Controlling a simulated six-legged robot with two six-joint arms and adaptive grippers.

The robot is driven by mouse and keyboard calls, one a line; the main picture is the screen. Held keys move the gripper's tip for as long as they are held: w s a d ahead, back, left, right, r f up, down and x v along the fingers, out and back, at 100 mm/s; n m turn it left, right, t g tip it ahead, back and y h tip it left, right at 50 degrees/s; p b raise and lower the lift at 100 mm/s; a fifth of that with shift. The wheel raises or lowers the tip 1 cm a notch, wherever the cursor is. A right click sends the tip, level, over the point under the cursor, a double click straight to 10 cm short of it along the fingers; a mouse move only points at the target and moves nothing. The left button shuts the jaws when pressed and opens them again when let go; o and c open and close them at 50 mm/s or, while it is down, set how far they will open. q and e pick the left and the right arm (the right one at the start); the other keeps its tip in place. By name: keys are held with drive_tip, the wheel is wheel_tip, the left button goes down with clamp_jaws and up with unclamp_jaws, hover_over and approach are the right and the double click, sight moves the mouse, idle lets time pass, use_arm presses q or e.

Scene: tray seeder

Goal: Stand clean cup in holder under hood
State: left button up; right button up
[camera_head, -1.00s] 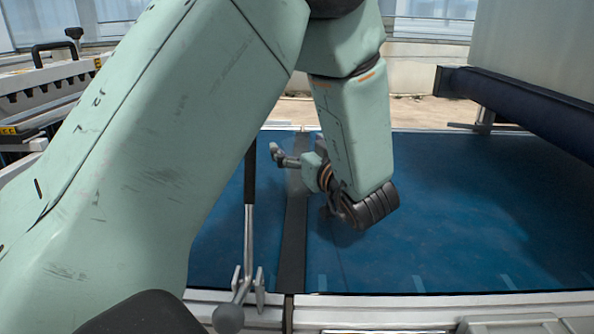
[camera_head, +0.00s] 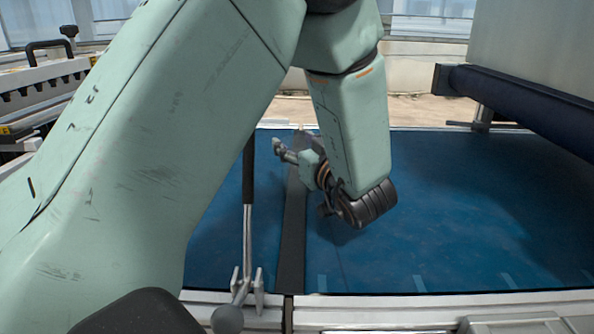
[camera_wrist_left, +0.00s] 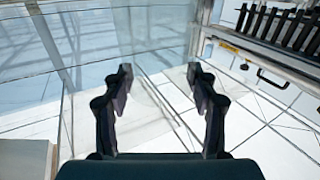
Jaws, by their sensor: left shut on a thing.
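My left gripper (camera_head: 283,152) is small and partly hidden behind its own wrist in the head view, above the blue surface (camera_head: 430,230). In the left wrist view its two dark fingers (camera_wrist_left: 160,92) stand apart, on either side of a pale, see-through area. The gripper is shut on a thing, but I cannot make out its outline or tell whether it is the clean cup. I cannot pick out the holder or the hood in either view. My right gripper is not in view.
A dark strip (camera_head: 293,225) crosses the blue surface beside a black-handled metal lever (camera_head: 248,200). A machine with a black handle (camera_head: 50,53) stands at the left. A dark blue roller (camera_head: 520,100) runs along the right. The blue surface right of my wrist is clear.

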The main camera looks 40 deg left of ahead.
use_arm(q)
clamp_jaws()
